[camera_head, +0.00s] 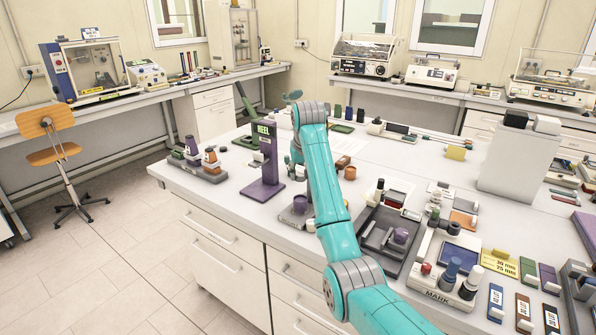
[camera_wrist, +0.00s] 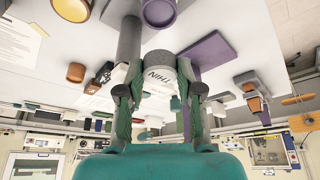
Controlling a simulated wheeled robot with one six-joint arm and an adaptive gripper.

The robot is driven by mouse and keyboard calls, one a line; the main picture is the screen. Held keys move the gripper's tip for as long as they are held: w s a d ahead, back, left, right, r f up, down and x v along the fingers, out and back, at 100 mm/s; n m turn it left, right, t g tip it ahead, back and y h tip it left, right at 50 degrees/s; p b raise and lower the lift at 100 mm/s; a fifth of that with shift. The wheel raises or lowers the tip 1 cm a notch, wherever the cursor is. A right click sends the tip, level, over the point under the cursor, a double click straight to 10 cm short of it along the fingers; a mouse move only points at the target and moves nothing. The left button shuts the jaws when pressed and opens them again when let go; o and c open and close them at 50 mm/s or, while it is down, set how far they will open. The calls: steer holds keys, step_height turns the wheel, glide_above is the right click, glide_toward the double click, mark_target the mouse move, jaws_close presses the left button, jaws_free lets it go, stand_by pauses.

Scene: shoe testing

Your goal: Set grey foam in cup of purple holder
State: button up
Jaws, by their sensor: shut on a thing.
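My gripper (camera_wrist: 158,92) is shut on a short grey and white cylinder (camera_wrist: 158,76) lettered THIN, which I take for the grey foam. It hangs between the two green fingers. In the head view my arm hides most of the gripper and I cannot make out the foam. A purple cup (camera_head: 300,204) stands on a grey base left of my forearm; a purple cup (camera_wrist: 158,10) shows at the wrist view's top edge, apart from the foam. A purple upright stand (camera_head: 265,150) lettered HEEL is further left. I cannot tell which is the purple holder.
An orange-brown cup (camera_head: 350,172) stands right of my arm; it also shows in the wrist view (camera_wrist: 76,72). A grey rack (camera_head: 200,168) is at the table's left edge.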

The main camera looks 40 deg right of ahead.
steer(key=shift+f, duration=0.1)
glide_above(300, 199)
steer(key=s, duration=0.1)
steer(key=shift+a+f, duration=0.15)
steer(key=shift+f, duration=1.25)
steer(key=shift+a+f, duration=0.1)
steer(key=shift+f, duration=1.25)
steer(key=shift+s+f, duration=0.1)
steer(key=shift+f, duration=0.75)
steer(key=shift+r, duration=0.45)
steer(key=shift+f, duration=0.1)
stand_by(1.8)
steer(key=shift+r, duration=0.4)
stand_by(1.4)
